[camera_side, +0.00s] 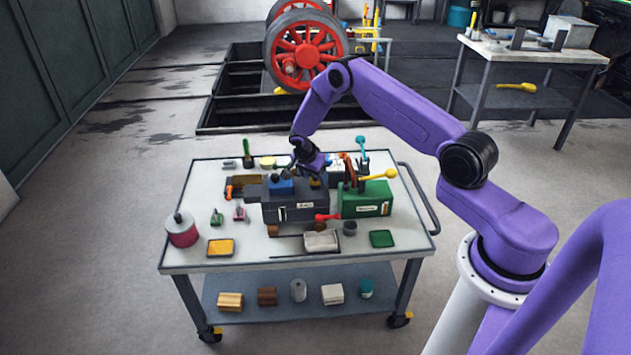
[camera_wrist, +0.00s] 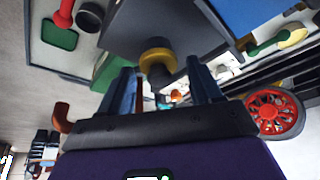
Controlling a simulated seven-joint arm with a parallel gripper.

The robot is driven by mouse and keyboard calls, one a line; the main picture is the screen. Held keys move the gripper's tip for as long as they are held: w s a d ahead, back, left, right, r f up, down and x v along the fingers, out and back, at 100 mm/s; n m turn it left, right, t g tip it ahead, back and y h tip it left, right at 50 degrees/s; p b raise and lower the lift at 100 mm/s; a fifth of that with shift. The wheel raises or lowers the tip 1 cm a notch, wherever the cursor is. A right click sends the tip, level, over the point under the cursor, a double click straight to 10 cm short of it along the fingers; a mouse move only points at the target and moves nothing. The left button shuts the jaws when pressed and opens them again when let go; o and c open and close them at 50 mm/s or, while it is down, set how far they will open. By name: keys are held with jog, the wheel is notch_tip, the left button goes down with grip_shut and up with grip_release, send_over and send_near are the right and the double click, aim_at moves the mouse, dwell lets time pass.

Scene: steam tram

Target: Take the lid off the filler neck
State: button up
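A dark grey box (camera_side: 295,212) stands on the trolley top, with a blue block (camera_side: 281,187) on it. In the wrist view a brass-yellow ring (camera_wrist: 152,54), apparently the filler neck's collar, is on the grey box (camera_wrist: 190,40). A dark round piece (camera_wrist: 160,73), which may be the lid, projects from it. My gripper (camera_side: 298,166) is above the box, close to the blue block. In the wrist view my gripper (camera_wrist: 161,78) is open, its two fingers apart with the dark piece seen between them. I cannot tell whether they touch it.
A green box (camera_side: 366,200) stands right of the grey box, with a yellow-handled tool (camera_side: 378,175) over it. A red-handled tool (camera_side: 327,217) is in front.

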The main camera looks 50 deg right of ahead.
jog(key=c, duration=0.6)
jog(key=shift+r, duration=0.2)
jog(key=shift+r, duration=0.55)
jog(key=s+a+r, duration=0.1)
jog(key=s+r, duration=0.2)
jog(key=s, duration=0.1)
jog(key=s+a+r, duration=0.1)
jog(key=s+r, duration=0.3)
jog(key=s, duration=0.1)
jog(key=s+a+r, duration=0.2)
jog(key=s+r, duration=0.2)
jog(key=shift+s+r, duration=0.25)
